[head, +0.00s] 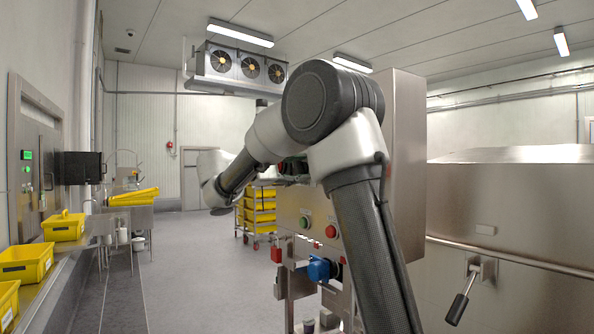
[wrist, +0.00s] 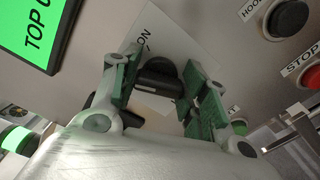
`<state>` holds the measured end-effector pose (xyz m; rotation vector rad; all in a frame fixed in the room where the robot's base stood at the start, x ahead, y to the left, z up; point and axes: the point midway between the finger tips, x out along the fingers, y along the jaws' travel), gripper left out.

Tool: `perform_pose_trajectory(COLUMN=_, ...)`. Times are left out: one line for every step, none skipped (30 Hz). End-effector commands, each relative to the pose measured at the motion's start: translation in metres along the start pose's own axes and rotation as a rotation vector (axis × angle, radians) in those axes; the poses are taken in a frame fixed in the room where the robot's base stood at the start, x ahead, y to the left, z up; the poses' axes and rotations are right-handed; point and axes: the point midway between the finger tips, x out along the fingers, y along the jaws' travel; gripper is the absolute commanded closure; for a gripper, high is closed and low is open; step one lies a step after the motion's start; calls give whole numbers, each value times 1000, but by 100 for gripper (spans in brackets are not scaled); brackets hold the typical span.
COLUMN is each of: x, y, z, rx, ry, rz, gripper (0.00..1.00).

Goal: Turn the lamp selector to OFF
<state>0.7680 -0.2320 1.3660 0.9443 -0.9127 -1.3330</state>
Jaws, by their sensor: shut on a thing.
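The lamp selector (wrist: 158,80) is a black knob on a pale label plate (wrist: 181,42) in the wrist view. The word ON is printed on the plate near the knob's upper left; no OFF mark can be read. My gripper (wrist: 162,68) has its green-padded fingers on either side of the knob and is shut on it. The fingers hide part of the knob and plate, so I cannot tell exactly which mark the knob points to. In the head view my arm covers the selector and most of the gripper.
Near the selector are a green screen (wrist: 32,32), a black button (wrist: 288,18) and a red STOP button (wrist: 312,77). In the head view, yellow crates (head: 25,264) stand at left and a steel housing (head: 510,230) at right.

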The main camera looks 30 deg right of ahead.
Motion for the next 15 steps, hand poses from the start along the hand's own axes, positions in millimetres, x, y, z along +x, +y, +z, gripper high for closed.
perform_pose_trajectory(x=0, y=-1, z=0, rx=-27, ry=0, rz=-1, gripper=80)
perform_pose_trajectory(x=0, y=-1, z=0, rx=-45, ry=0, rz=-1, gripper=80)
perform_pose_trajectory(x=0, y=-1, z=0, rx=-64, ry=0, rz=-1, gripper=80)
perform_pose_trajectory(x=0, y=-1, z=0, rx=-79, ry=0, rz=-1, gripper=80)
perform_pose_trajectory(x=0, y=-1, z=0, rx=-91, ry=0, rz=-1, gripper=80)
perform_pose_trajectory(x=0, y=-1, z=0, rx=-107, ry=0, rz=-1, gripper=80)
perform_pose_trajectory(x=0, y=0, z=0, rx=-117, ry=0, rz=-1, gripper=80)
perform_pose_trajectory(x=0, y=0, z=0, rx=-126, ry=0, rz=-1, gripper=80)
perform_pose_trajectory(x=0, y=0, z=0, rx=-137, ry=0, rz=-1, gripper=80)
perform_pose_trajectory(x=0, y=0, z=0, rx=-144, ry=0, rz=-1, gripper=80)
perform_pose_trajectory(x=0, y=0, z=0, rx=-150, ry=0, rz=-1, gripper=80)
perform_pose_trajectory(x=0, y=0, z=-1, rx=-157, ry=1, rz=-1, gripper=80)
perform_pose_trajectory(x=0, y=0, z=-1, rx=-161, ry=1, rz=-1, gripper=80)
perform_pose_trajectory(x=0, y=0, z=-1, rx=-164, ry=1, rz=-1, gripper=80)
perform_pose_trajectory(x=0, y=0, z=-1, rx=-167, ry=1, rz=-1, gripper=80)
